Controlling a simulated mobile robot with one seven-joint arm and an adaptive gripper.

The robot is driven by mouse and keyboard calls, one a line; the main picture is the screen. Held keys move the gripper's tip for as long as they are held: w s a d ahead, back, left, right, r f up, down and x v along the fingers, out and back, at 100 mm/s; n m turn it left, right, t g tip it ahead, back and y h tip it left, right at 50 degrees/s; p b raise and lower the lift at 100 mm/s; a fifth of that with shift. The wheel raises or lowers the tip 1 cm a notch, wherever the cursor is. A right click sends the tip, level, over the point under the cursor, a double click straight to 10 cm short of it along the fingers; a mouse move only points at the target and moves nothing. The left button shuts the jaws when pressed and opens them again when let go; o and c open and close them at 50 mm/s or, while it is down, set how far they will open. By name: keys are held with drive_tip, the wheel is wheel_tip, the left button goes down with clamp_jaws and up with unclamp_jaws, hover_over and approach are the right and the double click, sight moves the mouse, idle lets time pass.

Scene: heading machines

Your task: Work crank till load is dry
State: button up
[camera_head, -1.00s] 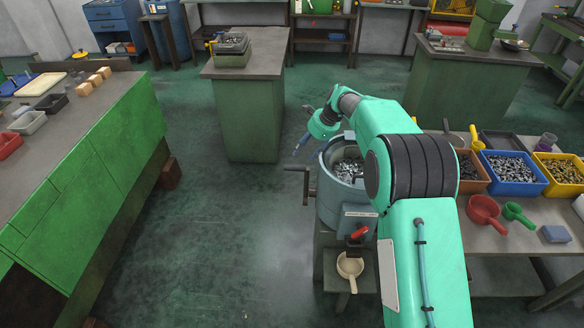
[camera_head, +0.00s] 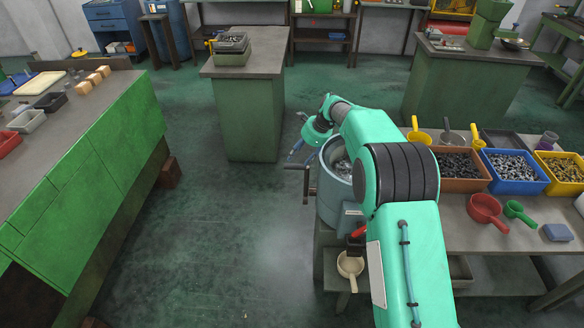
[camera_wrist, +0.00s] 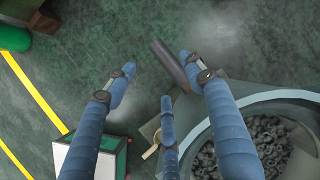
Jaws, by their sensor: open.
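The round blue-grey drum (camera_head: 330,205) stands on a stand left of my arm, and its load of small grey metal parts (camera_head: 344,169) shows in its open top. The load also shows in the wrist view (camera_wrist: 262,140). The dark crank (camera_head: 303,182) sticks out from the drum's left side. My gripper (camera_head: 297,150) is above the crank, its blue fingers spread and empty. In the wrist view my gripper (camera_wrist: 157,84) points down, and the crank's brown grip (camera_wrist: 168,62) lies beside the right finger; I cannot tell if they touch.
A red handle (camera_head: 359,232) and a cream pan (camera_head: 350,266) are at the drum's front. Bins of metal parts, including a blue bin (camera_head: 512,172), stand on the bench at right. A green bench (camera_head: 95,170) is at left. The floor between is clear.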

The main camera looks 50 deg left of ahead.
sight(291, 167)
drive_tip(key=b+x, duration=0.2)
drive_tip(key=x, duration=0.7)
drive_tip(key=shift+w, duration=0.1)
drive_tip(key=shift+r, duration=0.1)
clamp_jaws()
